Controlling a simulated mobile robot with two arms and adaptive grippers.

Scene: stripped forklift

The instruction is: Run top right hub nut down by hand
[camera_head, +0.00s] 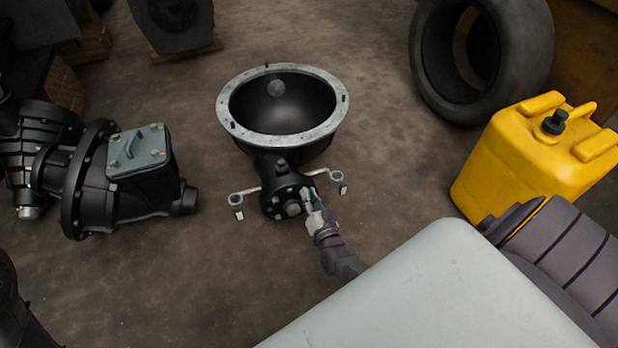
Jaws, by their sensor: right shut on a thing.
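The black hub (281,197) sits at the near end of the axle housing, its round face towards me with several small nuts around a central boss (293,210). My right gripper (308,195) reaches in from the lower right and is shut at the upper right edge of the hub face. The top right hub nut is between its fingers and mostly hidden by them. A bit of green shows at the gripper. My left gripper is not in view.
A bowl-shaped housing with a grey flange ring (222,112) lies behind the hub. Metal brackets stick out both sides (237,200). A black gearbox (120,185) is left, a yellow canister (530,155) and tyre (430,60) right. Floor (160,290) in front is clear.

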